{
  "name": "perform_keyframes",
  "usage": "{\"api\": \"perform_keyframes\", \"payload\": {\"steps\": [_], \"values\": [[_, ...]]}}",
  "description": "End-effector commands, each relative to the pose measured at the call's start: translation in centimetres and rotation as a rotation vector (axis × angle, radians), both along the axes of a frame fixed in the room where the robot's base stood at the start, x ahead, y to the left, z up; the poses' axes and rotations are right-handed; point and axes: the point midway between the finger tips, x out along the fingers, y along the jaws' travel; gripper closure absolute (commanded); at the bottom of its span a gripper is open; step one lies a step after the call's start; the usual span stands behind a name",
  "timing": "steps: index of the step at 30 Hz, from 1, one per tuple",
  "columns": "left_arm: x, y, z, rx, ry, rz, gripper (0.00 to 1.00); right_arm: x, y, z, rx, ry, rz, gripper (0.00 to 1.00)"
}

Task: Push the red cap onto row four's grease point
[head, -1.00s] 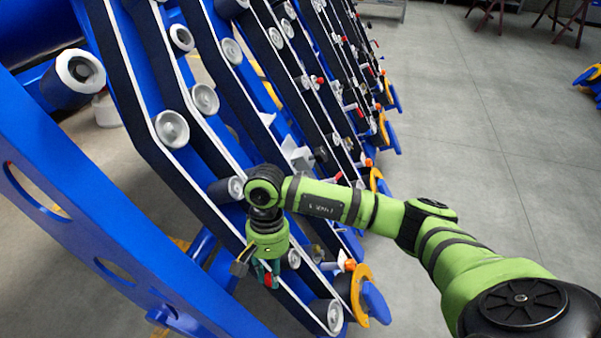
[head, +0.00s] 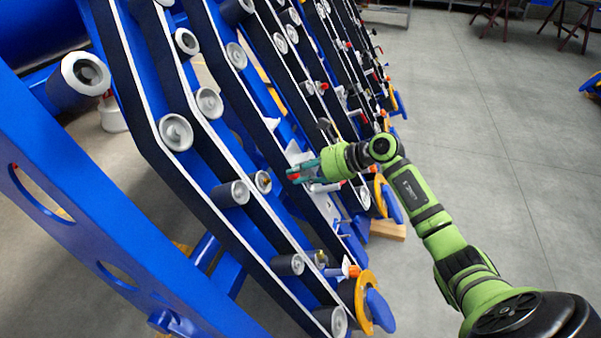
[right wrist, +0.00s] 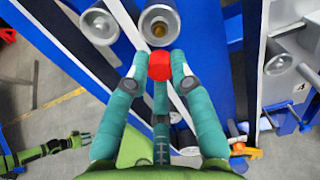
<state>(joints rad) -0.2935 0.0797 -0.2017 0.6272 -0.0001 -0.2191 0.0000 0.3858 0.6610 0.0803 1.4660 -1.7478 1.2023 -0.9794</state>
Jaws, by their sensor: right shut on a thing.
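My right gripper (head: 298,173) is shut on the red cap (right wrist: 159,65), which shows between its teal fingertips in the right wrist view. In the head view the cap (head: 293,176) is seen against the blue and black rows.
Slanted rows with black belts, white edges and grey rollers (head: 176,132) stand close together. A large blue side beam (head: 90,240) is at the left. Orange-yellow and blue row tips (head: 367,300) jut out at the lower right.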

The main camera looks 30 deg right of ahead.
Motion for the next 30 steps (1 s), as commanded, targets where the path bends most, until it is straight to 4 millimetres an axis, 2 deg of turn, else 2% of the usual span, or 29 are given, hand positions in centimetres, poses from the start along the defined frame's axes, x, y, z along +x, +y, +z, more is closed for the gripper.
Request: {"api": "perform_keyframes", "payload": {"steps": [8,13,21,30], "values": [[-0.3,0.0,-0.3,0.001,0.005,0.001,0.44,0.0,0.0,-0.1,-0.005,-0.003,0.004,0.89],[-0.8,0.1,-1.9,0.001,0.012,0.001,0.44,0.0,0.0,-0.5,-0.038,-0.031,0.023,0.89],[-1.0,0.1,-3.6,0.002,0.017,0.002,0.44,2.3,2.1,-2.0,-0.032,-0.03,0.023,0.89],[-1.0,0.1,-4.2,0.003,0.018,0.003,0.44,3.2,2.9,-2.5,-0.032,-0.028,0.022,0.89]]}}
